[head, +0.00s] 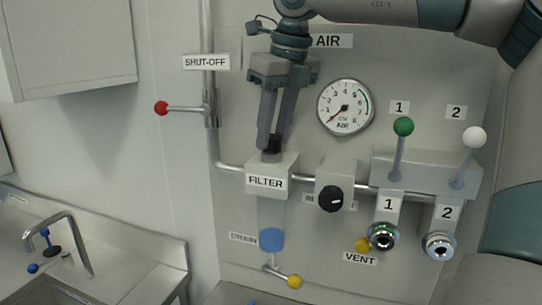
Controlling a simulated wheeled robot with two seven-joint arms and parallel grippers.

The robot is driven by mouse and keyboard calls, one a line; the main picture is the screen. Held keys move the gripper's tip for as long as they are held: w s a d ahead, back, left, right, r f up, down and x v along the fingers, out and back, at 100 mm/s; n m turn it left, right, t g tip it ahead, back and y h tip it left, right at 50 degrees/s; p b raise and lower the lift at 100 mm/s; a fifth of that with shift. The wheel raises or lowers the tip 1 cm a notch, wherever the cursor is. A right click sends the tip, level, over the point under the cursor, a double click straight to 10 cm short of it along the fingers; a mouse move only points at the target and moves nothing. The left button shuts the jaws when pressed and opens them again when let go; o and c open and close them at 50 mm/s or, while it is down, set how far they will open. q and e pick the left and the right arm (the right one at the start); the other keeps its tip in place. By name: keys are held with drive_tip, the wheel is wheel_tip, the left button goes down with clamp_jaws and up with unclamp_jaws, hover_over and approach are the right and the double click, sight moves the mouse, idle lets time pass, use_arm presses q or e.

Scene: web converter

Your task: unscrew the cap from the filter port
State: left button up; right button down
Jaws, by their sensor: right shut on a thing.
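The filter block (283,166) is a pale box labelled FILTER on the wall pipe, with a clear bowl and a blue band (271,240) below it. A dark cap (272,145) sits at the top of the block, partly hidden by the fingers. My right gripper (271,142) reaches down from above and is shut on the cap. I cannot tell whether the cap still touches its port. My left gripper is not in view.
A shut-off lever with a red ball (161,108) is at left. A gauge (345,106), a black knob (331,199), and green (403,126) and white (474,137) levers are at right. A yellow drain ball (294,282) is below. A sink tap (66,236) stands lower left.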

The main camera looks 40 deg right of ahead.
drive_tip(key=shift+w+p+v, duration=0.15)
drive_tip(key=shift+p+v, duration=0.3)
drive_tip(key=shift+v, duration=0.25)
drive_tip(key=shift+w+p+v, duration=0.2)
drive_tip(key=shift+p+v, duration=0.2)
drive_tip(key=shift+v, duration=0.25)
drive_tip(key=shift+r, duration=0.2)
drive_tip(key=shift+w+p+v, duration=0.2)
drive_tip(key=shift+p+v, duration=0.55)
drive_tip(key=shift+v, duration=0.15)
drive_tip(key=shift+w+p+v, duration=0.25)
drive_tip(key=shift+p+v, duration=0.45)
drive_tip(key=shift+v, duration=0.25)
